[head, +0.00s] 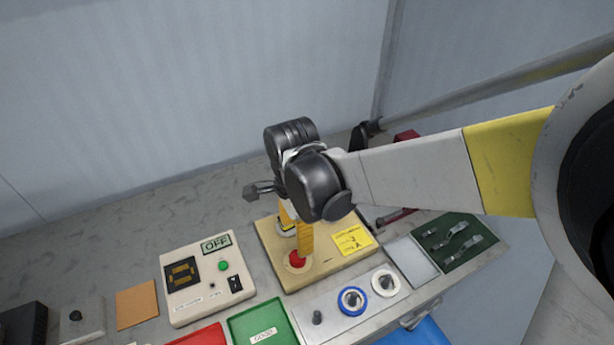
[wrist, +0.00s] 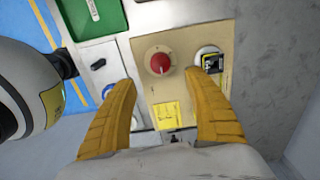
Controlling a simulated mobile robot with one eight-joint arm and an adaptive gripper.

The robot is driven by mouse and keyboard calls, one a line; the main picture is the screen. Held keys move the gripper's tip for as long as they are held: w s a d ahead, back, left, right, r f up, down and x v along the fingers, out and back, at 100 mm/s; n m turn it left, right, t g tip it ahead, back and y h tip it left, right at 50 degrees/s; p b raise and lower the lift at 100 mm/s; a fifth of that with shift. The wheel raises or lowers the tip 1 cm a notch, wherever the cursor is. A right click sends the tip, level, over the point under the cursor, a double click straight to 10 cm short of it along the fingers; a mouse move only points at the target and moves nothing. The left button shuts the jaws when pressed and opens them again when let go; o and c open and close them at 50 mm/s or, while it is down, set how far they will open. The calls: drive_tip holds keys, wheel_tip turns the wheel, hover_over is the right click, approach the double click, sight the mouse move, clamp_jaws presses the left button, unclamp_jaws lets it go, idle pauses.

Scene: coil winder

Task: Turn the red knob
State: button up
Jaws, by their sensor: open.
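The red knob (head: 297,259) sits on a tan panel (head: 340,268) with a yellow note on it. In the wrist view the knob (wrist: 160,63) shows as a round red cap on a pale ring, beyond the fingertips and roughly between them. My gripper (wrist: 170,92) is open, with its two yellow fingers spread and nothing between them. In the head view my gripper (head: 299,250) points down over the panel, and its fingers hide part of it. I cannot tell whether a finger touches the knob.
A black-and-yellow switch (wrist: 211,62) stands beside the knob, close to one finger. A cream box (head: 207,285) marked OFF stands left of the panel. A green tray (head: 262,325), a blue ring (head: 352,300) and a white ring (head: 385,282) lie in front. A wall rises behind.

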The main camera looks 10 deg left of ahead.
sight(298, 256)
wheel_tip(298, 256, down, 10)
drive_tip(key=b, duration=0.4)
drive_tip(key=shift+f, duration=0.1)
drive_tip(key=c, duration=1.2)
